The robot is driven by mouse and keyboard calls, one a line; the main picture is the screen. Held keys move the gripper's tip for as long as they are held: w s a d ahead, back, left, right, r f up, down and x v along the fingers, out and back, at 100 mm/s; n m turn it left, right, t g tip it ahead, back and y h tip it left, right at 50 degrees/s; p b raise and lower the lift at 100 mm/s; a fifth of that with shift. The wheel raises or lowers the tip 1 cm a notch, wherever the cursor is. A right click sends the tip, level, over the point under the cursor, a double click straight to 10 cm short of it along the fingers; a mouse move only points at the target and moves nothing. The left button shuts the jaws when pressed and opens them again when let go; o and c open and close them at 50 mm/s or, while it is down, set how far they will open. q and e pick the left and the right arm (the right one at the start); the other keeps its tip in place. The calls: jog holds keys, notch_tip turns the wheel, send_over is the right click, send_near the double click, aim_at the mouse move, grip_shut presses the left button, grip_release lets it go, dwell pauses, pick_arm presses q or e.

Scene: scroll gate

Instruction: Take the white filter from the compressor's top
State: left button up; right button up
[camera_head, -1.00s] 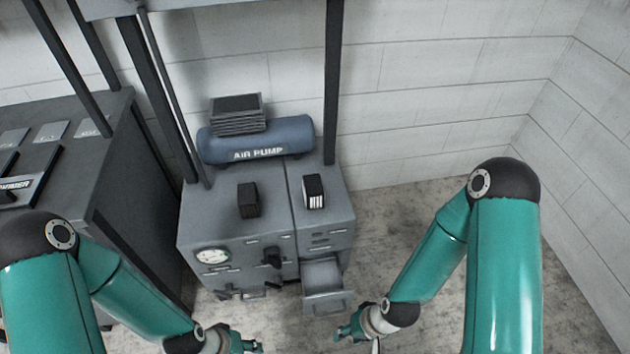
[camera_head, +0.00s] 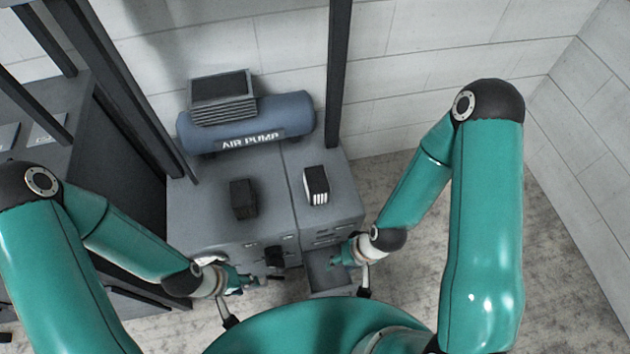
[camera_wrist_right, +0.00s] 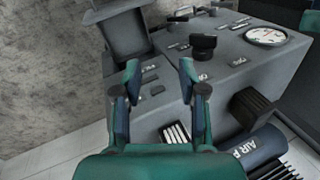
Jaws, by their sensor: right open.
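The white filter (camera_head: 316,188), a small block with a dark top and white ribbed front, stands on the right part of the compressor's grey top (camera_head: 292,215). It also shows in the right wrist view (camera_wrist_right: 176,134), just beyond the base of my fingers. My right gripper (camera_head: 340,260) is in front of the cabinet, near the open drawer and apart from the filter. In the right wrist view my right gripper (camera_wrist_right: 159,72) has its fingers spread with nothing between them. My left gripper (camera_head: 255,280) is low at the cabinet's front left; its jaws are too small to read.
A dark block (camera_head: 243,199) stands left of the filter. The blue air pump tank (camera_head: 292,115) lies behind both. A drawer (camera_head: 328,277) sticks out at the front right, beside a black knob (camera_head: 275,256). A dark post (camera_head: 338,75) rises behind the filter.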

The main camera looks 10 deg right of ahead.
jog(key=shift+o, duration=0.3)
jog(key=shift+a, duration=0.15)
jog(key=o, duration=0.5)
jog(key=shift+s, duration=0.1)
jog(key=o, duration=0.3)
jog(key=shift+s+d+g, duration=0.2)
jog(key=shift+d+g, duration=0.1)
jog(key=shift+g, duration=0.1)
jog(key=shift+o, duration=0.5)
jog(key=shift+s+f+g, duration=0.1)
jog(key=shift+g, duration=0.3)
notch_tip(320, 180, up, 13)
jog(key=n+t+h+b, duration=0.15)
jog(key=h+b, duration=0.25)
jog(key=b, duration=1.3)
send_over(319, 177)
jog(key=shift+n+g, duration=0.25)
jog(key=shift+n, duration=0.1)
notch_tip(319, 177, down, 11)
jog(key=shift+b, duration=0.95)
jog(key=shift+s+a+f+b, duration=0.1)
jog(key=shift+f+b, duration=0.1)
jog(key=shift+f, duration=0.7)
jog(key=shift+a+f+b, duration=0.15)
jog(key=shift+f, duration=0.75)
jog(key=shift+s+a+f+b, duration=0.1)
jog(key=shift+f+b, duration=0.1)
jog(key=shift+f, duration=0.7)
